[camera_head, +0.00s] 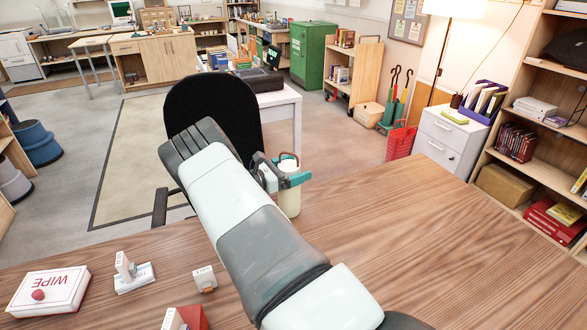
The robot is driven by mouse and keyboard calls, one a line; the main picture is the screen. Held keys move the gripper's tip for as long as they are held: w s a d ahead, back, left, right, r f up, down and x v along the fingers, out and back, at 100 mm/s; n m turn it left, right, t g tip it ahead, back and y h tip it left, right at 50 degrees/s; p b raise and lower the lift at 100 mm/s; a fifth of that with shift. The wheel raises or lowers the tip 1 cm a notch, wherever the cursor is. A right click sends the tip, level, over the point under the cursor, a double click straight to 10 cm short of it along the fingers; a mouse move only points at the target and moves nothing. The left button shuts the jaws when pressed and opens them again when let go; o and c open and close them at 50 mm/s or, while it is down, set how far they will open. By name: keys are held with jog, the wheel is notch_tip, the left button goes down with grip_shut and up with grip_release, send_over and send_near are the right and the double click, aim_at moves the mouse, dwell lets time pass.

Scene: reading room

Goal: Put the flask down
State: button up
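The flask (289,204) is a cream cylinder near the far edge of the wooden table (400,225), just right of my arm. My gripper (286,172) has teal fingers at the flask's upper part, one in front and one behind, and appears shut on it. The flask looks upright. Its base shows against the table top, but I cannot tell whether it touches the wood or hangs just above it. My arm hides part of the gripper and the table to the left of the flask.
A white box marked WIPE (50,290), a small white stand (134,274), a small white block (204,279) and a red object (192,318) are at the table's left front. The table right of the flask is clear. A black chair (212,105) stands beyond the far edge.

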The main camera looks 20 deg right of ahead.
jog(key=shift+r, duration=0.25)
jog(key=s+a, duration=0.1)
jog(key=a, duration=1)
jog(key=s+r+m+g+y, duration=0.1)
jog(key=s+r+m+y, duration=0.5)
jog(key=r, duration=0.5)
jog(key=s+r+m+g+y, duration=0.2)
jog(key=s+r+m+y, duration=0.25)
jog(key=s+r, duration=0.55)
jog(key=s+a+r+m+t+y, duration=0.2)
jog(key=s+r, duration=0.1)
jog(key=s, duration=0.4)
jog(key=s+a+r+m+t+y, duration=0.2)
jog(key=s+a+m+y, duration=0.1)
jog(key=s, duration=0.4)
jog(key=s+a+r+m+t+y, duration=0.2)
jog(key=s+a+r+m, duration=0.1)
jog(key=s, duration=0.5)
jog(key=shift+r+t, duration=0.35)
jog(key=shift+t, duration=0.05)
jog(key=shift+y, duration=0.25)
